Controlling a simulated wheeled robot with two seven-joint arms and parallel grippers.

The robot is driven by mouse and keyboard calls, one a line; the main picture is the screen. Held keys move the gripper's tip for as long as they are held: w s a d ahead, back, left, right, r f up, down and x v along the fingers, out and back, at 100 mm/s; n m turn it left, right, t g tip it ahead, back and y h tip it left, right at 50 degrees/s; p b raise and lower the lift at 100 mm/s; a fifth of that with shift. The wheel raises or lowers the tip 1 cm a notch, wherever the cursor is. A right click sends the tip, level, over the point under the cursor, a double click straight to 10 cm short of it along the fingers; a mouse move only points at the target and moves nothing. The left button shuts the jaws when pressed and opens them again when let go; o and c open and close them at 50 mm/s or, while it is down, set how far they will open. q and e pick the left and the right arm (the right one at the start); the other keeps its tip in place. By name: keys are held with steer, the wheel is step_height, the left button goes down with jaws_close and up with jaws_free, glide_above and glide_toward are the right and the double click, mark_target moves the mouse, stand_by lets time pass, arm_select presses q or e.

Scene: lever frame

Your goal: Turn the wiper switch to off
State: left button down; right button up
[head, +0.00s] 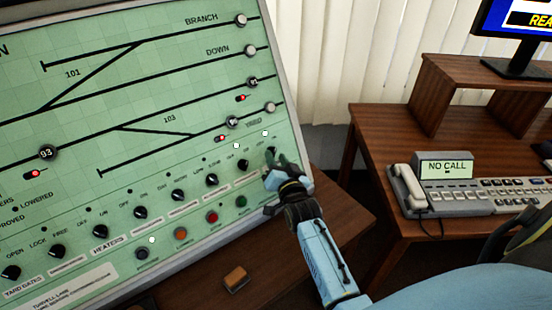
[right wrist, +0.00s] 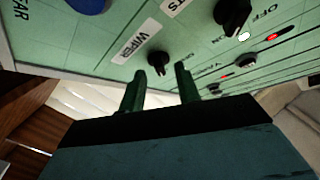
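The wiper switch (right wrist: 158,62) is a small black knob beside the label WIPER on the pale green panel in the right wrist view. In the head view it appears to be the rightmost knob (head: 272,153) of the lower row, just above my right gripper (head: 278,173). My right gripper (right wrist: 161,88) is open, with one finger on each side of the knob in the picture. I see a gap on both sides, and cannot tell how deep the fingertips reach. My left gripper is not in view.
The panel (head: 70,125) has several other black knobs, a lights-side knob (right wrist: 232,14) near the wiper, and coloured buttons such as the green one (head: 241,201). A brown desk (head: 385,150) with a telephone (head: 410,187) stands right. A small orange-brown block (head: 236,278) lies below the panel.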

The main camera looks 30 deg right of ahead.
steer(key=shift+w+d, duration=0.15)
steer(key=shift+w, duration=0.4)
steer(key=c, duration=0.7)
